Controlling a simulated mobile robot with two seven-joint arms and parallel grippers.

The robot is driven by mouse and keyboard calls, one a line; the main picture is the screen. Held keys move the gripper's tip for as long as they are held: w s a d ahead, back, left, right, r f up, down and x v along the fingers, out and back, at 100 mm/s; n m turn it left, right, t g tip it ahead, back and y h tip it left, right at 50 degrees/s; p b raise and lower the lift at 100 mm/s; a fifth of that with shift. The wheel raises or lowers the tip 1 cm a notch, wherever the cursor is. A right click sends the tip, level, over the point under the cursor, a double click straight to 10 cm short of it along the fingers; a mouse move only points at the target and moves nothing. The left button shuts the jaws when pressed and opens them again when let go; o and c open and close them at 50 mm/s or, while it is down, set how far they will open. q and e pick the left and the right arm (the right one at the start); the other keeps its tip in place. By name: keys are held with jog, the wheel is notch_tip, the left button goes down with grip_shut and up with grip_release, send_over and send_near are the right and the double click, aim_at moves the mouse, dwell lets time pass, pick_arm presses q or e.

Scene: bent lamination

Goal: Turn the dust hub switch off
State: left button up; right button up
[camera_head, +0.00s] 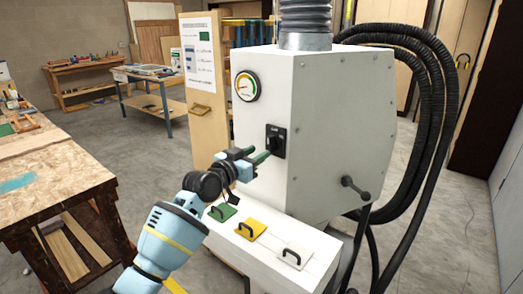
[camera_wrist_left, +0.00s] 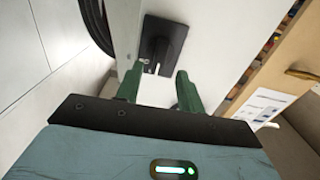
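The dust hub (camera_head: 335,125) is a large white cabinet with a hose on top. The switch plate (camera_wrist_left: 165,42) shows beyond the fingertips there. The knob's exact angle is hard to read. My right gripper is in neither view.
Green (camera_head: 222,212), yellow (camera_head: 251,229) and white (camera_head: 294,256) handled plates lie on the low white ledge below the switch. A black lever (camera_head: 355,188) sticks out at the cabinet's right. Thick black hoses (camera_head: 436,110) hang there. A wooden workbench (camera_head: 50,175) stands left.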

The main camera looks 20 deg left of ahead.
pick_arm(q)
jog(key=v, duration=0.3)
dwell(0.5)
jog(key=s+d+f+g+y, duration=0.1)
jog(key=s+f, duration=0.4)
jog(key=f, duration=0.4)
jog(key=s+d+f+n+g, duration=0.1)
jog(key=s+f, duration=0.4)
jog(key=f, duration=0.3)
jog(key=s+f+g+y, duration=0.1)
jog(key=s+f, duration=0.5)
jog(key=f, duration=0.3)
jog(key=s+f+g, duration=0.1)
jog(key=s+f, duration=0.4)
jog(key=s, duration=0.5)
jog(key=s+d+f+g+y, duration=0.1)
jog(key=s+f+g, duration=0.1)
jog(key=s+f, duration=0.3)
jog(key=s+f+g+y, duration=0.1)
jog(key=s+f, duration=0.3)
jog(key=s, duration=1)
jog(key=shift+s+d+f+n+g, duration=0.3)
jog(key=shift+s+f+n+g, duration=0.05)
jog(key=shift+f+n+g, duration=0.05)
